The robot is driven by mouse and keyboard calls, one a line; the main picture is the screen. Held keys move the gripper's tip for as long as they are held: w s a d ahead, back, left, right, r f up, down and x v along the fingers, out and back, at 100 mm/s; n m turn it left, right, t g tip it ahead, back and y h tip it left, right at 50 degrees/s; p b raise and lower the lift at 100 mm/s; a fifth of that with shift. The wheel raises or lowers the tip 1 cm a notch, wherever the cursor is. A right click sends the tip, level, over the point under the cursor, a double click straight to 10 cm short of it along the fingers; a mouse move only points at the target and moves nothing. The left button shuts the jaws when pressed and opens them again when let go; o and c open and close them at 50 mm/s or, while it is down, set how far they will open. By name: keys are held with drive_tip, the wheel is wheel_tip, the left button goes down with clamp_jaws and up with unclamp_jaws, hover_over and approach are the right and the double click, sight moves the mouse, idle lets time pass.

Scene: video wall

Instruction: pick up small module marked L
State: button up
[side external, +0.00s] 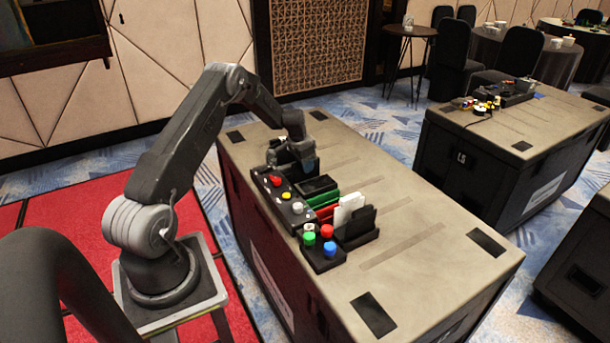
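My gripper (296,160) hangs over the far left end of the equipment on the near case (430,245). Its fingers are small and dark here, and I cannot tell whether they are open or hold anything. A black panel (266,190) with red, yellow and white buttons lies just in front of it. A smaller black block (322,260) with green, red, blue and white knobs sits nearer the camera. No letter L is readable on any module, so I cannot tell which one is marked L.
Beside the panel stand green, red, white (347,210) and black (358,224) upright pieces and an open black box (316,185). The case top to the right is clear. A second case (530,120) with small items stands behind right.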

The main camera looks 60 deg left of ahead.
drive_tip(key=c, duration=0.5)
drive_tip(key=shift+r, duration=2.8)
